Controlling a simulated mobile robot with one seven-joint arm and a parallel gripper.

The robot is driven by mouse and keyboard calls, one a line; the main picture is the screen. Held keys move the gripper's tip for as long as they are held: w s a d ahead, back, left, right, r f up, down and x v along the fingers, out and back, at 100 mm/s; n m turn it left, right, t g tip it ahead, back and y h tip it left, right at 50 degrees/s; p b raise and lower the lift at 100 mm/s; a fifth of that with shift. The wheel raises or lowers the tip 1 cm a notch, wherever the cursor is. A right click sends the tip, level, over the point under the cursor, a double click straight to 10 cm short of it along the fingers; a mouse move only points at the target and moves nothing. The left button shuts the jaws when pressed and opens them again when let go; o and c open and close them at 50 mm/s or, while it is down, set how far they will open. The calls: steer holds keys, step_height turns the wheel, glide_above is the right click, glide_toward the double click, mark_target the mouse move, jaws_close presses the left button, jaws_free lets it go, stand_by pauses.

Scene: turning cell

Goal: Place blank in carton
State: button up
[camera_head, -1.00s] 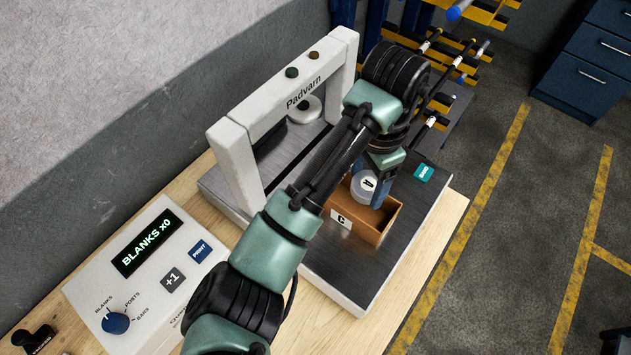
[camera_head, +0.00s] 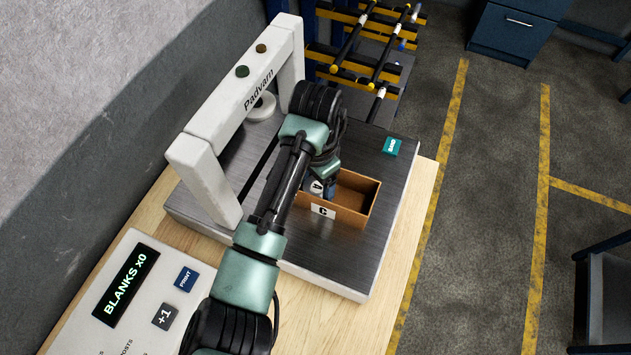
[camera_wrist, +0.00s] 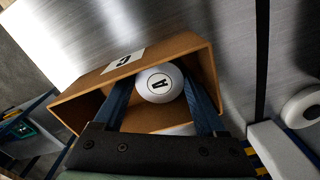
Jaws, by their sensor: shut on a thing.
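The blank is a white round piece marked "A" (camera_wrist: 159,84). In the head view the blank (camera_head: 317,187) is partly hidden by my arm. My gripper (camera_wrist: 162,92) is shut on the blank, with one blue finger on each side of it. The carton is an open brown box (camera_head: 352,216) with a white label "C". In the wrist view the carton (camera_wrist: 190,42) surrounds the fingertips and the blank. The blank is inside or just at the carton's opening, toward its left end in the head view. I cannot tell whether it touches the floor.
A teal tag (camera_head: 391,147) lies on the plate. A counter panel reading "BLANKS X0" (camera_head: 127,283) is at the left front. A rack with bars (camera_head: 365,60) stands behind.

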steer(key=shift+f, duration=0.2)
steer(key=shift+f, duration=0.15)
steer(key=o, duration=1.3)
steer(key=shift+c, duration=0.2)
